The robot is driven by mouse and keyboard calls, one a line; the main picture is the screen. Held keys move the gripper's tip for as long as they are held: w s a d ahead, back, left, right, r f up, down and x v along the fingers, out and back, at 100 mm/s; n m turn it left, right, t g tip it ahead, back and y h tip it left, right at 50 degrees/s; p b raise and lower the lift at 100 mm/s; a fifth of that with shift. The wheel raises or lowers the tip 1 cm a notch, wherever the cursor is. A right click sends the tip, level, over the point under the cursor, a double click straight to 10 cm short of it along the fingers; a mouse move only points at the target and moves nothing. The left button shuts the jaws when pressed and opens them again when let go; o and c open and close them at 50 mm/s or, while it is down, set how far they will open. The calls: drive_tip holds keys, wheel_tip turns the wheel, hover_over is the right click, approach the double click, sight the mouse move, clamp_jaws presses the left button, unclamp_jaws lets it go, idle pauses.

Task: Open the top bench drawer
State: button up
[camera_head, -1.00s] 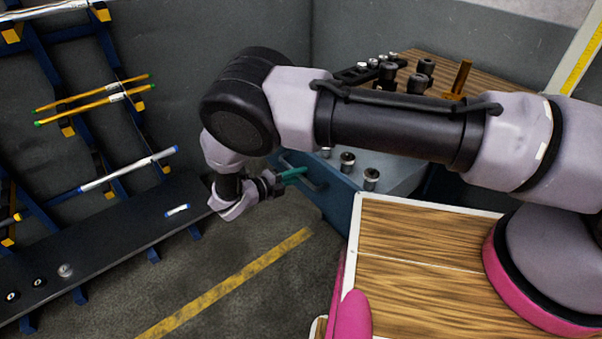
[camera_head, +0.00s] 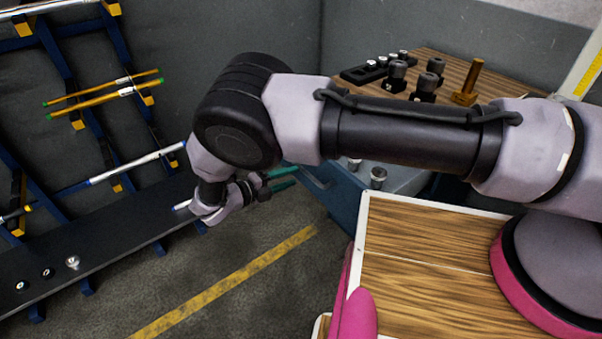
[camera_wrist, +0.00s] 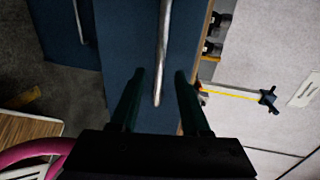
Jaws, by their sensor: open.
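The top drawer front (camera_wrist: 125,45) is a blue panel next to the wooden bench top's edge in the wrist view, and looks shut. Its metal bar handle (camera_wrist: 163,45) runs lengthwise between the two dark green fingers of my gripper (camera_wrist: 159,73). The fingers are open, one on each side of the bar, with gaps on both sides. I cannot tell how deep the bar sits between them. In the head view my gripper (camera_head: 283,178) is just left of the blue bench front (camera_head: 343,195); my arm hides part of the bench.
A second handle (camera_wrist: 80,22) is on the lower blue panel. Holders and fittings (camera_head: 396,75) stand on the wooden bench top (camera_head: 510,75). A rack with bars and a dark shelf (camera_head: 110,225) stands left. Floor between rack and bench is clear.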

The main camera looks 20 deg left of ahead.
drive_tip(key=shift+v, duration=2.2)
drive_tip(key=w+d+r+m+g, duration=0.45)
drive_tip(key=w+r+m, duration=0.2)
drive_tip(key=r, duration=0.25)
drive_tip(key=w+d+r+m+g, duration=0.45)
drive_tip(key=w+r+m, duration=0.2)
drive_tip(key=r, duration=0.35)
drive_tip(key=w+d+r+m+g+y, duration=0.3)
drive_tip(key=d+r+m+y, duration=0.2)
drive_tip(key=d+r+m, duration=0.9)
drive_tip(key=s+d+r+m+t+y, duration=0.1)
drive_tip(key=s+d+r+m+y, duration=0.1)
drive_tip(key=d+r+m, duration=0.4)
drive_tip(key=s+d+r+m+y, duration=0.3)
drive_tip(key=d+r+m, duration=0.1)
drive_tip(key=d+r, duration=0.4)
drive_tip(key=s+d+r+m+t, duration=0.2)
drive_tip(key=s+d+m+t, duration=0.1)
drive_tip(key=s+d+m, duration=0.2)
drive_tip(key=s+d+r+m+t+y, duration=0.1)
drive_tip(key=s+d+r+m+t, duration=0.1)
drive_tip(key=s+d+m, duration=0.3)
drive_tip(key=s+m+t, duration=0.1)
drive_tip(key=m, duration=0.2)
drive_tip(key=shift+s+m+y, duration=0.15)
drive_tip(key=shift+m+y, duration=0.15)
